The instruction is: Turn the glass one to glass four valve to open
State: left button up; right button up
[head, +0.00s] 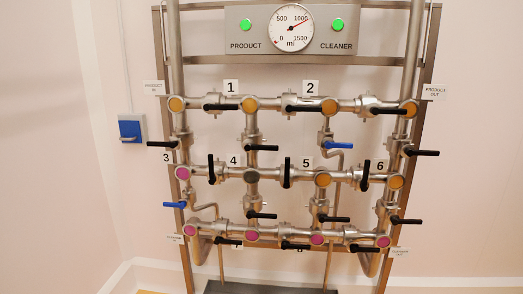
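In the head view, number plate 1 (231,87) is beside an orange round sight glass (250,104) on the top pipe row. Number plate 4 (233,160) is beside a dark grey sight glass (251,176) on the middle row, directly below. A vertical pipe joins these two glasses. On it sits a valve with a black lever (262,148). The lever points right, lying roughly horizontal, across the pipe. Neither of my grippers is in view.
Other black levers sit close by: one along the top pipe (221,107), one upright left of plate 4 (211,169). A blue lever (338,145) is to the right. A dial gauge (291,28) stands above between green lights. No arm blocks the rack's front.

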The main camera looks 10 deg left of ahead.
aim_at(247, 147)
jog(key=k, duration=0.35)
jog(key=z, duration=0.55)
jog(key=i, duration=1.65)
jog(key=u, duration=0.65)
